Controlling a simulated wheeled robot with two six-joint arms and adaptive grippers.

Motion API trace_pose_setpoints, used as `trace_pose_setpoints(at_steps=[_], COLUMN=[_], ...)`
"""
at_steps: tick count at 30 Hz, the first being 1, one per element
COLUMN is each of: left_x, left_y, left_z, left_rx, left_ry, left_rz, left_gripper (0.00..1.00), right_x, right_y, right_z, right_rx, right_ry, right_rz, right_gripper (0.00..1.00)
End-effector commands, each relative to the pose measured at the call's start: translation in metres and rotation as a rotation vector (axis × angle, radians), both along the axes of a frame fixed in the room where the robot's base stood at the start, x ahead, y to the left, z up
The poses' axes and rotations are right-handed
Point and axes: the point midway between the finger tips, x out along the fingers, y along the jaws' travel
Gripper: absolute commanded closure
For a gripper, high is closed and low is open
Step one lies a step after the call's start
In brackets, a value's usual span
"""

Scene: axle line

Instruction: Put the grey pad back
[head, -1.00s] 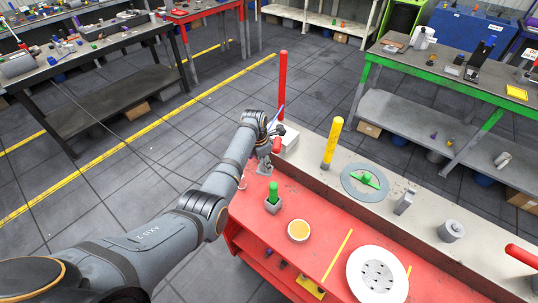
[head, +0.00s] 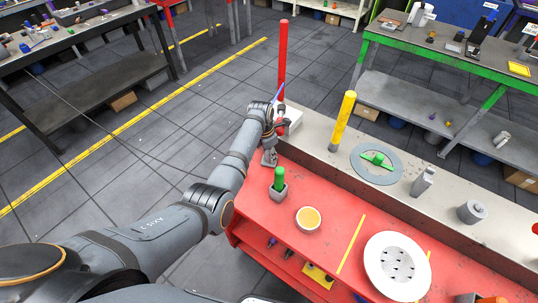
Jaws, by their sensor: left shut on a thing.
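My left arm reaches in from the left to the far left end of the red bench. My left gripper (head: 271,146) points down there and is shut. A small grey piece (head: 269,158), apparently the grey pad, shows at its fingertips, low over the red surface. The fingers and wrist hide part of it, and I cannot tell whether it touches the bench. My right gripper is not in view.
A white box (head: 292,117) and a tall red post (head: 283,60) stand just behind the gripper. Nearer are a green-topped grey holder (head: 279,184) and a round yellow-topped dish (head: 308,219).

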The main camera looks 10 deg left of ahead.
Motion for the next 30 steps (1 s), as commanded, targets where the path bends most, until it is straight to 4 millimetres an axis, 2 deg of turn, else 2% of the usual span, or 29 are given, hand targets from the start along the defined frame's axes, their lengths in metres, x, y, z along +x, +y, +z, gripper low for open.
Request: trace_pose_setpoints(at_steps=[5,6,10,18,22,30], left_x=[0.0,0.001,0.001,0.001,0.001,-0.006], left_y=[-0.001,-0.001,-0.001,-0.001,0.0,0.007], left_z=[-0.004,-0.003,-0.003,-0.002,0.007,0.069], left_rx=[-0.001,-0.001,-0.001,-0.002,-0.003,-0.003], left_ry=[-0.002,-0.002,-0.002,-0.002,-0.003,-0.007], left_rz=[-0.001,-0.001,-0.001,-0.001,-0.001,-0.001], left_gripper=[1.0,0.66,0.49,0.49,0.49,0.49], right_x=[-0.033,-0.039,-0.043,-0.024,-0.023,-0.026], right_y=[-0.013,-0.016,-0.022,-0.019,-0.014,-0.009], right_z=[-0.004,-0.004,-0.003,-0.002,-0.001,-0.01], right_rx=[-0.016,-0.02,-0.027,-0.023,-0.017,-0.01], right_ry=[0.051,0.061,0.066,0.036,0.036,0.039], right_rz=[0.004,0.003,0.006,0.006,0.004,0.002], right_gripper=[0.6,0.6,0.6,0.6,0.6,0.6])
